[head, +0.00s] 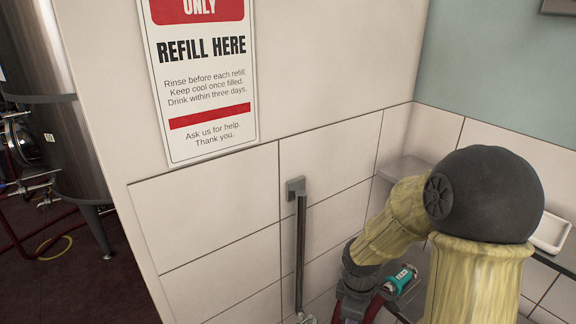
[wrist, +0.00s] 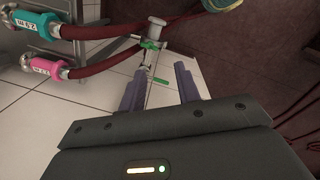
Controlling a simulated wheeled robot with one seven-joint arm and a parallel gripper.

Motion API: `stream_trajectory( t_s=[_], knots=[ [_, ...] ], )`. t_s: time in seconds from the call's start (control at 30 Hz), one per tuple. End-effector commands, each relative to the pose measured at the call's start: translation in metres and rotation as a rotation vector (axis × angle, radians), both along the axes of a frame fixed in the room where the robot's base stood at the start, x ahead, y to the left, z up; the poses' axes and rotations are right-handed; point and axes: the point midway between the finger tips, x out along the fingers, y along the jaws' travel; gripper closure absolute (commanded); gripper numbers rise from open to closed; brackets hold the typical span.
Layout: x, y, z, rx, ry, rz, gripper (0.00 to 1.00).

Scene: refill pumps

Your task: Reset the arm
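My gripper (wrist: 158,82) shows in the wrist view with its two grey-purple fingers apart and nothing held between them. Just beyond the fingertips is a metal valve (wrist: 153,45) with green handles; I cannot tell whether a finger touches it. In the head view my arm, in a yellow sleeve with a dark elbow joint, bends down at the lower right. My fingertips cannot be made out in that view.
A teal labelled fitting (wrist: 30,24) and a pink one (wrist: 43,67) on dark red hoses lie left of my fingers. The teal fitting (head: 401,279) also shows beside my arm. A tiled wall with a refill sign (head: 203,75), a vertical metal bar (head: 300,245) and a steel tank (head: 62,130) stand around.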

Motion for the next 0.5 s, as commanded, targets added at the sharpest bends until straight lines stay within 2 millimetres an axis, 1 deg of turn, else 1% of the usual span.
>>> stream_trajectory(
  t_s=[0.03,0.1,0.3,0.4,0.5],
  knots=[
    [-0.009,0.000,0.011,0.007,-0.029,-0.125,0.67],
    [-0.022,0.001,0.023,0.031,-0.065,-0.323,0.67],
    [-0.055,0.002,0.052,0.143,-0.162,-0.870,0.67],
    [-0.065,0.003,0.059,0.196,-0.184,-1.051,0.67],
    [-0.069,0.003,0.062,0.221,-0.192,-1.137,0.67]
  ],
)
